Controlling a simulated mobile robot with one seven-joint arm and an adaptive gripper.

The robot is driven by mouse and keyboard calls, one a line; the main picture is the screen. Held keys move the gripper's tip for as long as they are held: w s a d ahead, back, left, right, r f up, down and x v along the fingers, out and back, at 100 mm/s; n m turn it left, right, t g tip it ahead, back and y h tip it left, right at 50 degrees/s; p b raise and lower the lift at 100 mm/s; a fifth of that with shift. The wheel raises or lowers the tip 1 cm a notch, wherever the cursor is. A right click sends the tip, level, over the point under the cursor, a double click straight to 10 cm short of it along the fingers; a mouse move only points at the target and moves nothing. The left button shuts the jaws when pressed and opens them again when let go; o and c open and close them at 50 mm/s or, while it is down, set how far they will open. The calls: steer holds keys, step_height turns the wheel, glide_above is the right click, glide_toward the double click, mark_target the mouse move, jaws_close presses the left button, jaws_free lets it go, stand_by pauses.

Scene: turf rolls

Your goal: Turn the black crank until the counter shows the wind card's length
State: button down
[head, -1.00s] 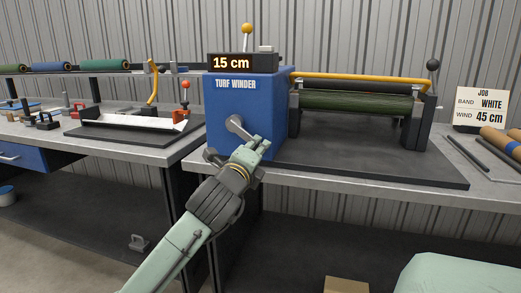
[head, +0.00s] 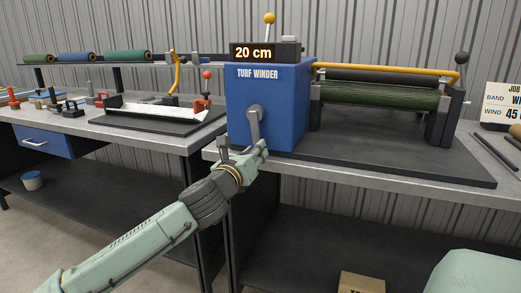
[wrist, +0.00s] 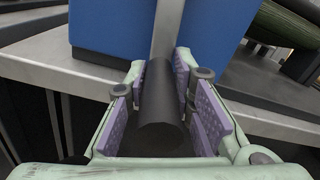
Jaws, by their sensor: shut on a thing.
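The blue turf winder box (head: 285,100) stands on the bench with a counter (head: 254,52) on top that reads 20 cm. The crank's grey arm (head: 254,122) hangs down from its hub on the box front. My gripper (head: 258,148) is at the lower end of the crank. In the wrist view my gripper (wrist: 178,100) has its purple pads on both sides of the black crank handle (wrist: 162,118), shut on it. The job card (head: 503,106) at the right edge is cut off; its WIND line shows 45.
Green turf (head: 385,95) lies on the winder's rollers under a yellow bar (head: 390,70). A ball-topped lever (head: 461,60) stands at the right end. The left bench holds a white tray (head: 155,109). A carton (head: 361,284) is on the floor.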

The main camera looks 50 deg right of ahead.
steer(key=shift+w+a+f+m, duration=0.1)
steer(key=shift+w+a+m, duration=0.1)
steer(key=shift+w, duration=0.25)
steer(key=shift+w+a+m, duration=0.15)
steer(key=shift+w+m, duration=0.05)
steer(key=shift+w, duration=0.25)
steer(key=c, duration=1.7)
jaws_free()
steer(key=shift+o, duration=1.4)
steer(key=shift+s, duration=0.1)
steer(key=shift+s+d, duration=0.1)
steer(key=v, duration=1.2)
